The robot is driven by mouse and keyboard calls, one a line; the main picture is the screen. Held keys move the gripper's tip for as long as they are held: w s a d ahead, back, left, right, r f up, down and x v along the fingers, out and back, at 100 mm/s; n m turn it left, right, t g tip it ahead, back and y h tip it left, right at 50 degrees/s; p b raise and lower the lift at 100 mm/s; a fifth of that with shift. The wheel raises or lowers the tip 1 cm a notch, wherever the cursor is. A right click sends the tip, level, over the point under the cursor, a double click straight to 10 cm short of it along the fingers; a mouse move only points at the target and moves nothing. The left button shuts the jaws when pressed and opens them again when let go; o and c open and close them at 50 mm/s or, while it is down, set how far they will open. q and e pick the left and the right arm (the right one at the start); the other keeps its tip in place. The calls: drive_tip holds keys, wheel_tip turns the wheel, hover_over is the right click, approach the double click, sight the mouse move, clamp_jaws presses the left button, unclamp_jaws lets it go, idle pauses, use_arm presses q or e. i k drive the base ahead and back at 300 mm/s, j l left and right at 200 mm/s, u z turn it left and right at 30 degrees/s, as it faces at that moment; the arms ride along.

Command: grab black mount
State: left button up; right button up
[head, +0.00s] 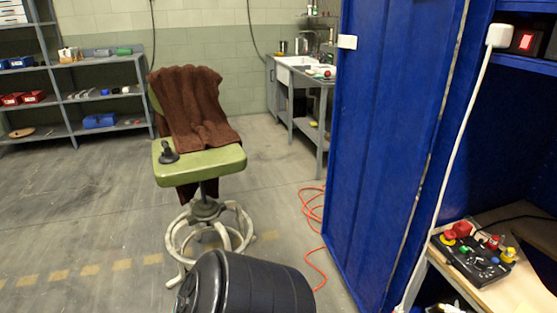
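The black mount (167,153) is a small black piece with a round flat base and a short upright part. It sits on the left front part of the green seat (218,163) of a swivel stool in the head view. Nothing covers it. Neither of my grippers shows in the head view.
A brown towel (196,108) hangs over the stool's back. A black ribbed bin (255,286) stands in front of the stool. A blue cabinet door (385,150) is on the right, beside a bench with a control box (474,255). An orange cable (312,230) lies on the floor.

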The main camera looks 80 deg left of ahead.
sight(166, 157)
drive_tip(key=u, duration=3.3)
